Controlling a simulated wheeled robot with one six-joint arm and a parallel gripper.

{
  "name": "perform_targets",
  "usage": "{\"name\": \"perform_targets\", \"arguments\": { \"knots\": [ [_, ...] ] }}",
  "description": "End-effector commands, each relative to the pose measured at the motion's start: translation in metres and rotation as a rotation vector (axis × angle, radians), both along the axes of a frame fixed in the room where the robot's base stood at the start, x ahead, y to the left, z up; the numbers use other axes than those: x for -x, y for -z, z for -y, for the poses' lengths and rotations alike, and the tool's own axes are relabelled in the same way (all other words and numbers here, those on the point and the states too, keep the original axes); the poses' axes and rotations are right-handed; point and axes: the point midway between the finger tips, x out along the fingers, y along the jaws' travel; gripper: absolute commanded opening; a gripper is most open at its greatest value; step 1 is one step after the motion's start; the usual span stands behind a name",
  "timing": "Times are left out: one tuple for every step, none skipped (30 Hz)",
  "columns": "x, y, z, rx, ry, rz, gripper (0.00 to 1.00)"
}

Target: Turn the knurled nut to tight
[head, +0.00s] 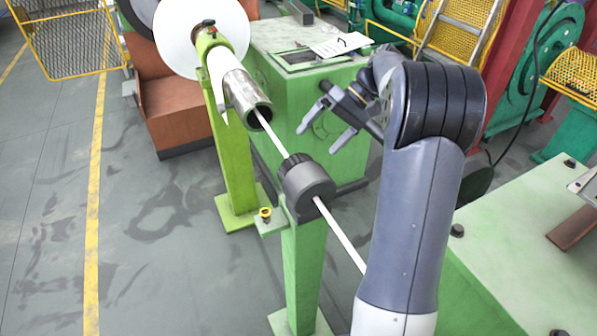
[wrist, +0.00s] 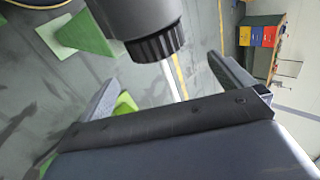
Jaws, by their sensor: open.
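The knurled nut (head: 291,162) is a dark ridged ring on the end of a grey round holder (head: 311,190), on top of a green post (head: 303,260). A thin white rod (head: 272,138) runs through it. In the wrist view the nut (wrist: 160,47) shows at top centre, its ridged rim towards my fingers. My gripper (head: 317,141) is open and empty, above and to the right of the nut in the head view. In the wrist view my fingers (wrist: 160,70) stand apart on either side, with the nut beyond them. I see no contact.
A metal tube (head: 247,95) on a yellow-green post (head: 235,165) stands behind, around the same rod line. A small brass-coloured knob (head: 265,214) sits on a bracket left of the post. A green cabinet (head: 300,75) is behind my gripper.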

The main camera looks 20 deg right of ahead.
Motion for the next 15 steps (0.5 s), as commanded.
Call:
{"name": "perform_targets", "arguments": {
  "knots": [
    [0.003,0.002,0.005,-0.008,-0.025,-0.004,1.0],
    [0.005,0.002,0.007,-0.011,-0.037,-0.004,1.0],
    [0.006,0.002,0.008,-0.015,-0.049,-0.004,1.0],
    [0.007,0.003,0.008,-0.016,-0.057,-0.005,1.0],
    [0.008,0.004,0.008,-0.017,-0.061,-0.005,1.0],
    [0.009,0.005,0.006,-0.019,-0.063,-0.006,1.0],
    [0.009,0.007,0.004,-0.019,-0.063,-0.006,1.0],
    [0.009,0.009,0.002,-0.018,-0.063,-0.006,1.0],
    [0.01,0.012,-0.002,-0.019,-0.063,-0.007,1.0],
    [0.011,0.015,-0.006,-0.019,-0.063,-0.007,1.0],
    [0.011,0.018,-0.009,-0.019,-0.063,-0.007,1.0],
    [0.012,0.024,-0.014,-0.019,-0.063,-0.007,1.0],
    [0.013,0.028,-0.018,-0.019,-0.064,-0.008,1.0],
    [0.014,0.032,-0.023,-0.019,-0.063,-0.007,1.0],
    [0.015,0.037,-0.028,-0.019,-0.063,-0.009,1.0]
  ]
}}
